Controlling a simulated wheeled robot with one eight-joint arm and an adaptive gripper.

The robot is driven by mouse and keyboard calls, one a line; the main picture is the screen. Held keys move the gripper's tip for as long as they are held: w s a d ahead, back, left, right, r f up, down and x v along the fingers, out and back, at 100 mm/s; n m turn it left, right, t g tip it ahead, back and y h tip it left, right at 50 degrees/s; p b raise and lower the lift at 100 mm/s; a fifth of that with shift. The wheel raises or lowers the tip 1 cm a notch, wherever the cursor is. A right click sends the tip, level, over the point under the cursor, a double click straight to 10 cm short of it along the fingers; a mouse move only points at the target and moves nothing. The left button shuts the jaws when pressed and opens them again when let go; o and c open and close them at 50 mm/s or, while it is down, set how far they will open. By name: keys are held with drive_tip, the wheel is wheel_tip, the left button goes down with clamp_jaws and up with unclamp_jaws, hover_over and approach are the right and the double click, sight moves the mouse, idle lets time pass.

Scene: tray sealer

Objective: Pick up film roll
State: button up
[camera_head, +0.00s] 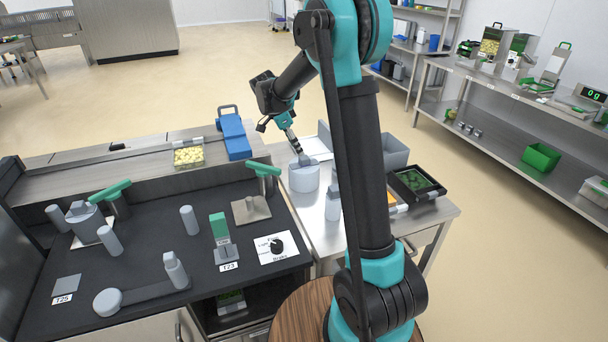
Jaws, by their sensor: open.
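The likely film roll is a pale grey, wide cylinder (303,178) standing upright on the steel side table, left of my arm. My gripper (299,152) is just above it, pointing down, with a flat grey piece beside its tip at the cylinder's top. My gripper is open. Its fingers are small in this view, and I cannot tell whether they touch the cylinder.
A grey bottle (333,203), a grey bin (391,152) and a black tray with green contents (417,182) share the steel table. A blue lidded item (234,136) and a clear tray of yellow pieces (188,155) sit left. Dark worktop (150,250) holds several grey posts.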

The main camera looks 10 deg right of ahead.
sight(303, 157)
drive_tip(key=shift+s+x, duration=0.15)
drive_tip(key=shift+x, duration=1.45)
drive_tip(key=shift+s+x, duration=0.15)
drive_tip(key=shift+x, duration=1.4)
clamp_jaws()
